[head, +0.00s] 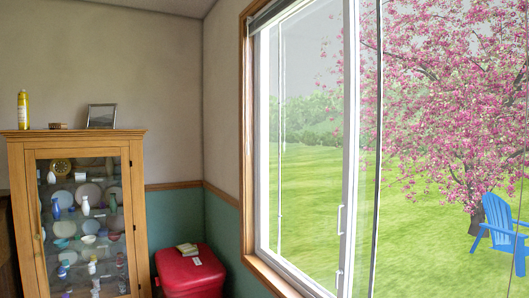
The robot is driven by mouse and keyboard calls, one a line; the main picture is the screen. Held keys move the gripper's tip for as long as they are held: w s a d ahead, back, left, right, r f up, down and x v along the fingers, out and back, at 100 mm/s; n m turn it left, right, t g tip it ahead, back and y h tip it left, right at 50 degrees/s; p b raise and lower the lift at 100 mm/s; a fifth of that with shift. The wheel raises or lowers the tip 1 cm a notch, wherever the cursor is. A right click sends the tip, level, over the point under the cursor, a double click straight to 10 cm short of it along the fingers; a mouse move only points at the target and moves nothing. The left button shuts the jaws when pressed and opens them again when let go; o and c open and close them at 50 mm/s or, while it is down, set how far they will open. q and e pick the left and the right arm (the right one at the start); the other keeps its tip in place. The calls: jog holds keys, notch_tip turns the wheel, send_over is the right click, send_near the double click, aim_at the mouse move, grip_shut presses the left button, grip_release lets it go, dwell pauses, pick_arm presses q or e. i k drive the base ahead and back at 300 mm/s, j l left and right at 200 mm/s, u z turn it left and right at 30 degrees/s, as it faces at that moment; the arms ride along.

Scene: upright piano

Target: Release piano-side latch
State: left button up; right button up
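No piano and no piano-side latch can be made out in the head view. The large window (345,150) on the right has a white frame with white handles (340,219) on its upright bar. Neither of my grippers is in view, so their state is not shown.
A wooden glass-front cabinet (136,205) with dishes and figurines stands at the left. A yellow bottle (23,110) and a picture frame (101,116) are on top of it. A red box-like seat (190,274) with small items on it stands in the corner.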

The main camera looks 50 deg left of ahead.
aim_at(337, 280)
jog(key=u, duration=1.45)
jog(key=i+j, duration=0.85)
jog(key=i+j+z, duration=0.1)
jog(key=i+j, duration=0.7)
jog(key=j, duration=0.2)
